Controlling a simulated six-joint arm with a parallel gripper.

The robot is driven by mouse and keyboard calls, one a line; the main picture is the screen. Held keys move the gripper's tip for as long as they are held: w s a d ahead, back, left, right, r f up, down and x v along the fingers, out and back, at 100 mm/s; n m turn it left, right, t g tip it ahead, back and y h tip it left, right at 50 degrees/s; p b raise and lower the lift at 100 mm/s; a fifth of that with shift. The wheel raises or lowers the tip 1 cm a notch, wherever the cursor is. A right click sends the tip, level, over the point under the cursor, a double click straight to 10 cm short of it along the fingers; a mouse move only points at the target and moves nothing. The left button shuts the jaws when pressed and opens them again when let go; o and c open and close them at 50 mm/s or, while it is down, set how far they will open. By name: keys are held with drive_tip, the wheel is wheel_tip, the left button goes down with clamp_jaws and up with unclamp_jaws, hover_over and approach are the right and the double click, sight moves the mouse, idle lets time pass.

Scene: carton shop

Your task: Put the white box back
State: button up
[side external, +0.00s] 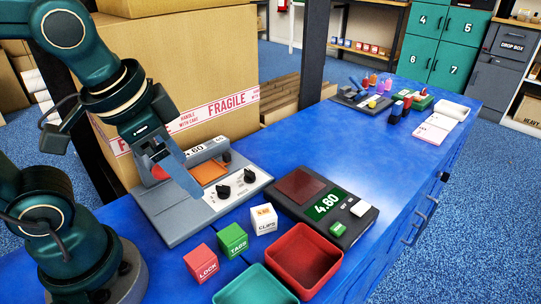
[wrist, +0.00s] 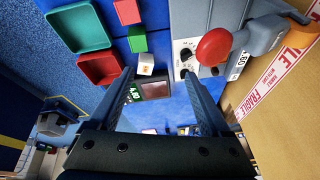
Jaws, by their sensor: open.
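The white box (side external: 263,219), labelled CLIPS, stands upright on the blue bench at the right end of a row of small boxes. It also shows in the wrist view (wrist: 146,65), near the left fingertip, with nothing gripping it. My gripper (side external: 190,186) is open and empty above the grey machine, to the left of the white box and apart from it. In the wrist view my gripper's two fingers (wrist: 159,74) are spread wide. The side view shows one finger clearly; the other is mostly hidden.
A green TAGS box (side external: 232,240) and red LOCK box (side external: 201,263) stand beside the white box. Red (side external: 303,258) and teal (side external: 257,287) trays lie in front. A scale (side external: 327,207) reads 4.60. The grey machine (side external: 160,222) and a large carton (side external: 190,80) stand behind.

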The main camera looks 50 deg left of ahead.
drive_tip(key=n, duration=0.1)
drive_tip(key=s+n+t, duration=0.1)
drive_tip(key=shift+f+n, duration=0.35)
drive_tip(key=shift+n, duration=0.05)
